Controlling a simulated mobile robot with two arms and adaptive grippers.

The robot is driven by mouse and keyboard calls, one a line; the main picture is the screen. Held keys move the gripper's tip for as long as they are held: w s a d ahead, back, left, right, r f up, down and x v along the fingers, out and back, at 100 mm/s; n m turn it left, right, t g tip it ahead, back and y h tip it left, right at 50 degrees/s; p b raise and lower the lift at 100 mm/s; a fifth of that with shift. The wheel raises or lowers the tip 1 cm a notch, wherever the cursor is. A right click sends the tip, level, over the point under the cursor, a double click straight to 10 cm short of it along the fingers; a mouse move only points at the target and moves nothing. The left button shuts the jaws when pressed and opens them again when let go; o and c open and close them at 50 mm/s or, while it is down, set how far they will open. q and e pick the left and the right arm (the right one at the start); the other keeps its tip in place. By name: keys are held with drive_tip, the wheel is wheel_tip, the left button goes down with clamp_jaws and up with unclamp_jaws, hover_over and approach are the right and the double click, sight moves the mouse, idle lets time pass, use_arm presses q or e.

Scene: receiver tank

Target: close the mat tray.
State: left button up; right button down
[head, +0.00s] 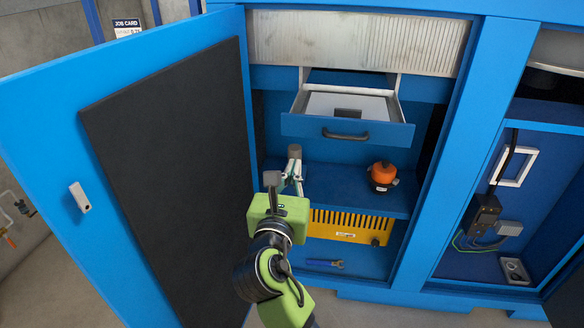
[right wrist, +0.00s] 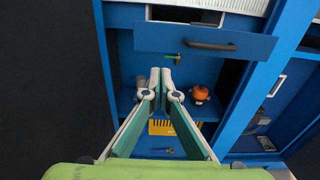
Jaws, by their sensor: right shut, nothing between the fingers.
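The mat tray (head: 300,127) is a blue-fronted drawer with a dark bar handle, pulled out of the cabinet in the head view. A pale grey sheet with a small dark block lies inside it. Its front also shows at the top of the right wrist view (right wrist: 158,38). My right gripper (head: 293,162) is shut and empty, below and a little left of the drawer front. In the right wrist view its fingertips (right wrist: 160,80) point into the cabinet under the tray, apparently apart from it. My left gripper is out of view.
The open blue door (head: 45,90) with its dark panel stands left of my right arm. Below the tray, an orange object (head: 382,173) sits on the blue shelf (head: 345,183). A yellow slotted unit (head: 345,227) and a blue wrench (head: 324,263) are lower down.

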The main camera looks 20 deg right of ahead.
sight(303, 137)
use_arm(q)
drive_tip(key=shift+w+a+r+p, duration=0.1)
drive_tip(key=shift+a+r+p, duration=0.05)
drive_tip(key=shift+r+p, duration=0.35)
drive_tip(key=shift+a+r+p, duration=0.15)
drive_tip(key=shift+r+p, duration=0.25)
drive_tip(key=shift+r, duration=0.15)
use_arm(e)
drive_tip(key=x, duration=1.1)
drive_tip(key=shift+w, duration=0.25)
